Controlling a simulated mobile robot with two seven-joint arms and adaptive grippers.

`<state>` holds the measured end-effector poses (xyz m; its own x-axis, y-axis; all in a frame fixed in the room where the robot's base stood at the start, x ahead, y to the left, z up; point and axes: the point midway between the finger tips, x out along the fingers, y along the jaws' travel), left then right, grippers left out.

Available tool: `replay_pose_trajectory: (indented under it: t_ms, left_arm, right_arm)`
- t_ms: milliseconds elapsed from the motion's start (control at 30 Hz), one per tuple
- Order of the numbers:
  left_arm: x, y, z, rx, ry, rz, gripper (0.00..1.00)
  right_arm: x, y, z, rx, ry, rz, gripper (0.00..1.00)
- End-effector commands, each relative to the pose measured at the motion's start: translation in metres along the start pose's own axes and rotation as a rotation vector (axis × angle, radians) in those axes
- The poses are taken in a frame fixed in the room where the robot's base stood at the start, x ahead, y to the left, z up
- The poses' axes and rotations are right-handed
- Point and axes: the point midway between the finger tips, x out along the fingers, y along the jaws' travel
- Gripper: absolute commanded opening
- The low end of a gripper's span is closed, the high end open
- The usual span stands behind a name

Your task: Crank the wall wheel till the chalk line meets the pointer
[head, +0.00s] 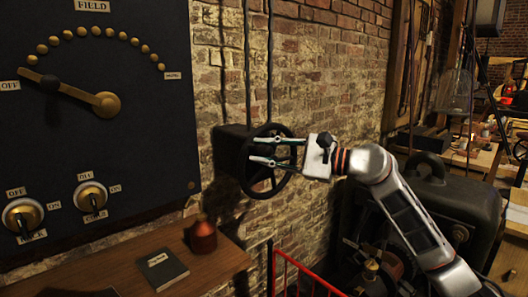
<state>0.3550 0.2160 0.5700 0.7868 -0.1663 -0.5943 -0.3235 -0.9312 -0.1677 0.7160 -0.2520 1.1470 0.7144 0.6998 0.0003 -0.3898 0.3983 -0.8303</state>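The dark wall wheel (286,180) is mounted on a black box (229,150) on the brick wall, in the middle of the head view. My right gripper (253,150) reaches in from the right, level with the upper half of the wheel. Its two fingers are spread apart and overlap the wheel in the picture, one above the other. I cannot tell whether they touch the rim or a spoke. I cannot make out a chalk line or a pointer at the wheel. My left gripper is out of view.
A black panel (140,165) with a brass-hubbed lever and two switches fills the left. Below it, a wooden shelf (215,268) holds a dark book (162,268) and a red-brown bottle (203,236). A red rail (300,270) stands below the wheel. Dark machinery (440,190) stands right.

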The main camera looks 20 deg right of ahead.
Motion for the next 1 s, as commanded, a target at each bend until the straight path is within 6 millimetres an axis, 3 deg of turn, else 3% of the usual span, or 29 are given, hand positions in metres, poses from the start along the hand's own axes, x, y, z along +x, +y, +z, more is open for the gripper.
replay_pose_trajectory:
  t_ms: [233,600,900,933,1000]
  left_arm:
    - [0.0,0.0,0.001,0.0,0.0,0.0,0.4]
    - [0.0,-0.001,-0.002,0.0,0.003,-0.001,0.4]
    - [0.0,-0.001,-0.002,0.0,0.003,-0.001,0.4]
    - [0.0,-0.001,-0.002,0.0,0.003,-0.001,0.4]
    - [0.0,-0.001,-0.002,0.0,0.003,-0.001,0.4]
  right_arm:
    - [-0.002,-0.005,-0.002,0.056,-0.012,-0.018,0.0]
    - [-0.015,-0.041,-0.011,0.389,-0.098,-0.147,0.0]
    - [-0.016,-0.043,-0.012,0.402,-0.101,-0.154,0.0]
    - [-0.016,-0.043,-0.012,0.401,-0.101,-0.154,0.25]
    - [-0.016,-0.043,-0.012,0.401,-0.101,-0.154,0.4]
